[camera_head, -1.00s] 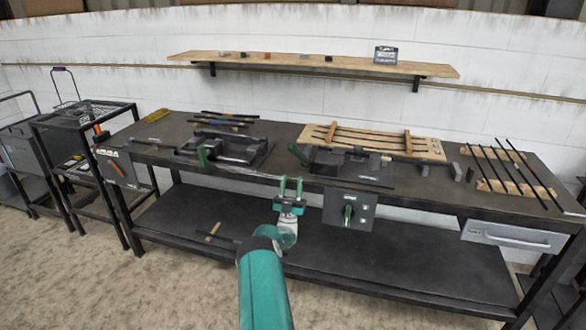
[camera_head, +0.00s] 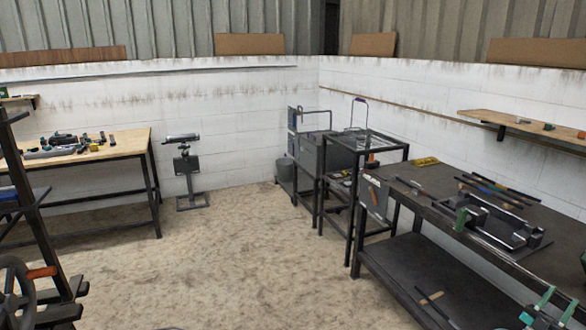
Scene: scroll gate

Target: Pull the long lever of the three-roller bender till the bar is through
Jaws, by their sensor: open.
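A dark bench machine (camera_head: 512,228) stands on the long dark workbench (camera_head: 412,190) at the right. An upright green grip (camera_head: 462,220) is at its left front, perhaps the end of a long lever. I cannot tell whether this is the three-roller bender. Another green piece is cut off at the right edge. Several thin bars (camera_head: 500,188) lie behind the machine; I see none clearly passing through rollers. My gripper (camera_head: 556,304) is at the bottom right corner, partly cut off. Its two green fingers are apart and empty, in front of the bench and away from the green grip.
Open floor (camera_head: 240,265) fills the middle. Dark metal racks (camera_head: 352,190) stand left of the workbench. A wooden-topped table (camera_head: 105,148) with tools and a pedestal stand (camera_head: 188,170) are at the far left. A dark frame with a wheel (camera_head: 22,290) is close at bottom left.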

